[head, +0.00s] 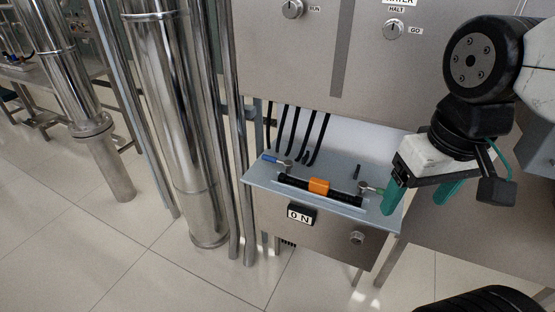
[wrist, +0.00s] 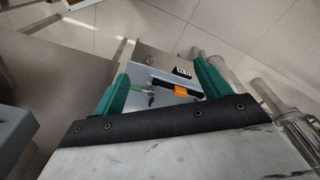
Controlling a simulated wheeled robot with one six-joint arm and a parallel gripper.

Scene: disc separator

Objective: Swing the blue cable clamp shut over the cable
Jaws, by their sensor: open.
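The blue cable clamp (head: 269,158) is at the left end of the pale grey shelf in the head view. Its blue part points left, away from the black bar; which way it hinges is too small to tell. Several black cables (head: 294,135) hang down behind the shelf; whether one lies in the clamp is unclear. My gripper (head: 414,206) is open and empty by the shelf's right end, well apart from the blue clamp. In the wrist view, my gripper (wrist: 160,65) has its teal fingers spread with the shelf showing between them. I cannot make out the blue clamp there.
The shelf (head: 255,177) bears a black bar with an orange block (head: 319,186) and a green-handled clamp (head: 368,188) near my gripper. Steel pipes (head: 205,150) stand left of the shelf.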

